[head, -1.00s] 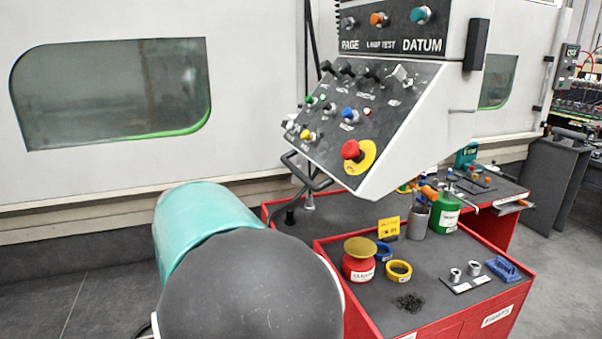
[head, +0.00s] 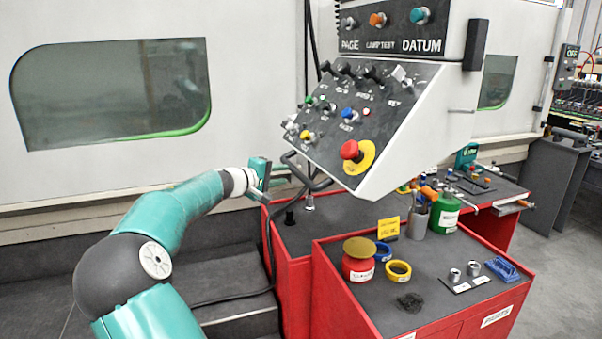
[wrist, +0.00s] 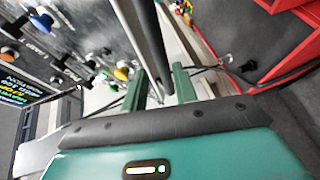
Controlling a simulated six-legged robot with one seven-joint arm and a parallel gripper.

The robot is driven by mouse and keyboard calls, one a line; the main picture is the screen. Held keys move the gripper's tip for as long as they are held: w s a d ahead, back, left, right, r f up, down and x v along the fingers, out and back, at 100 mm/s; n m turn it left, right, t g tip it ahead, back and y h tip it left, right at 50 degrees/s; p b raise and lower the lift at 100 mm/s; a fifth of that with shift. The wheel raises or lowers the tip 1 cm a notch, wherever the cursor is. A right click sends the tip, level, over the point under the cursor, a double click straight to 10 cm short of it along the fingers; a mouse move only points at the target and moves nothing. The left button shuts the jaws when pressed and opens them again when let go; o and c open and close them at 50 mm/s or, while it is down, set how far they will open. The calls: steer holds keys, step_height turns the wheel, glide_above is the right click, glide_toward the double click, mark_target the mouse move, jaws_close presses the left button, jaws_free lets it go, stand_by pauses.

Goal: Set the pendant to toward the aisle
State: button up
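The pendant (head: 375,120) is a grey and white control box with a sloped dark panel of knobs, switches and a red mushroom button on yellow. Its dark bar handle (head: 306,172) sticks out at the lower left of the panel. My gripper (head: 278,172) is just left of that handle in the head view. In the wrist view my gripper (wrist: 161,80) has its two green fingers apart. The dark handle bar (wrist: 148,40) runs down toward the gap between them. I cannot tell whether it touches a finger. The panel (wrist: 75,50) fills the upper left there.
A red cabinet (head: 325,285) with a dark top stands below the pendant, carrying a red pot (head: 358,268), tape rolls, a green bottle (head: 444,212) and small parts. The machine wall with a window (head: 110,90) is behind. A dark cable hangs near the handle.

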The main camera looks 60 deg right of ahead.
mark_target(301, 172)
steer(key=x, duration=0.9)
steer(key=shift+d, duration=0.1)
steer(key=shift+f, duration=0.1)
jaws_close()
